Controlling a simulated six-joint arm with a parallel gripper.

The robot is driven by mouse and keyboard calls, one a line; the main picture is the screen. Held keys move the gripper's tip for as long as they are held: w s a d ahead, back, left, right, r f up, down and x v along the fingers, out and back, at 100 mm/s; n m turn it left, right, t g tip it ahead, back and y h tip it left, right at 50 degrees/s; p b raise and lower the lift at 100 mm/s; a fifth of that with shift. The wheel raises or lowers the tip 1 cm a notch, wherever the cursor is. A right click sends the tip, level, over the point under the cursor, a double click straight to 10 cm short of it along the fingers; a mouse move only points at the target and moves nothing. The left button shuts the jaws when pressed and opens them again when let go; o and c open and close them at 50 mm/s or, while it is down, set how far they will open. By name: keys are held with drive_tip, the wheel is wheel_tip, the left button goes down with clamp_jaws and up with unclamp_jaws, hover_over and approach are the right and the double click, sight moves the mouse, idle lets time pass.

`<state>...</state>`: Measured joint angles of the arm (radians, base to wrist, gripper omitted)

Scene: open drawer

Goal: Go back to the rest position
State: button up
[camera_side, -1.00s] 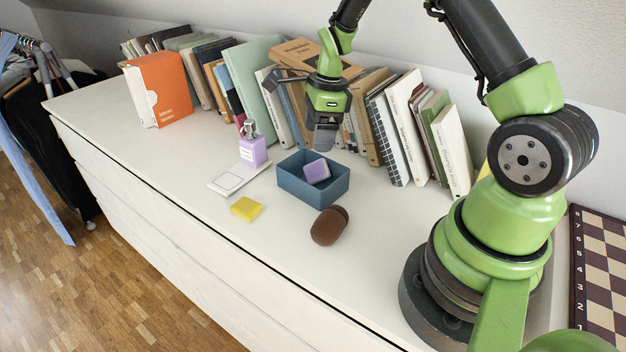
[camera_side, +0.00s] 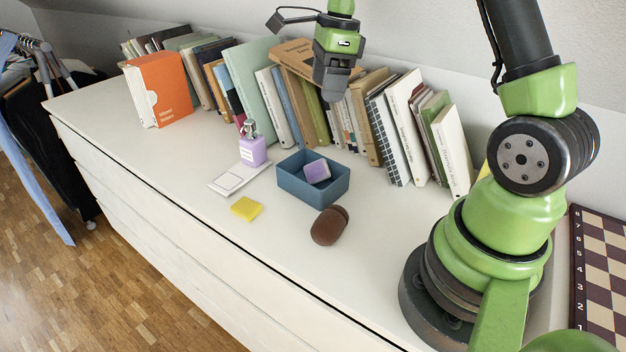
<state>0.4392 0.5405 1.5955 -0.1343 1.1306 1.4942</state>
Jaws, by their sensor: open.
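My gripper (camera_side: 331,92) hangs in the air at the top centre, pointing down in front of the row of books. Its jaws are open, with nothing seen between them. A blue box (camera_side: 313,193) stands open on the white dresser top (camera_side: 180,200), below and in front of my gripper. A purple sponge-like block (camera_side: 317,171) lies tilted inside the box. My gripper is well clear of both.
Books (camera_side: 440,140) line the wall behind, with an orange folder (camera_side: 160,90) at the left. A purple pump bottle (camera_side: 252,148), white tray (camera_side: 238,178), yellow sponge (camera_side: 246,208) and brown object (camera_side: 329,226) surround the box. A chessboard (camera_side: 600,270) is at the right.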

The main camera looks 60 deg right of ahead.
drive_tip(key=s+a+r+n+t, duration=0.3)
drive_tip(key=s+a+r+n, duration=0.2)
drive_tip(key=s+a+n, duration=0.2)
drive_tip(key=s+a+r+n+t, duration=0.3)
drive_tip(key=s+a+r+n, duration=0.2)
drive_tip(key=s+a+n, duration=0.3)
drive_tip(key=s+n, duration=0.3)
drive_tip(key=n, duration=0.4)
drive_tip(key=shift+a+r+n+y, duration=0.15)
drive_tip(key=shift+r+n+y, duration=0.1)
drive_tip(key=shift+n+y, duration=0.15)
